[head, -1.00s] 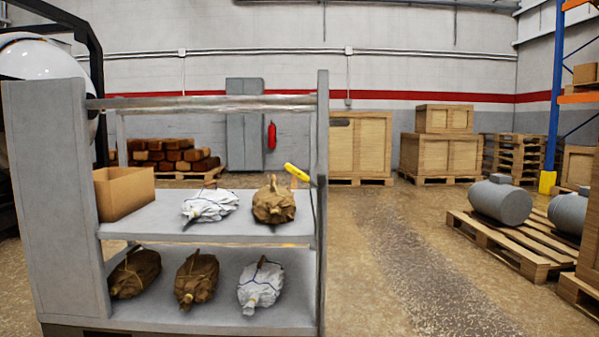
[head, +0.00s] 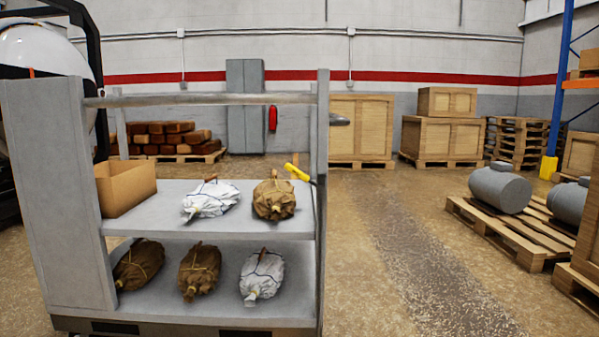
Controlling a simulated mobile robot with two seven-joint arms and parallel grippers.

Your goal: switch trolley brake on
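The grey trolley (head: 66,190) stands close in front, filling the left half of the head view. It has two shelves and a top rail (head: 205,99). A yellow lever handle (head: 297,172) sticks out to the left of its right post (head: 322,200), just above the upper shelf, and slopes down to the right. I take it for the brake lever, though no label shows. Its lower end and mount are partly hidden by the post. Neither of my grippers shows.
The upper shelf holds an open cardboard box (head: 125,188) and white and brown wrapped bundles. More bundles lie on the lower shelf. Pallets with grey cylinders (head: 500,188) stand at right, and wooden crates (head: 361,130) at the back. The floor right of the trolley is clear.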

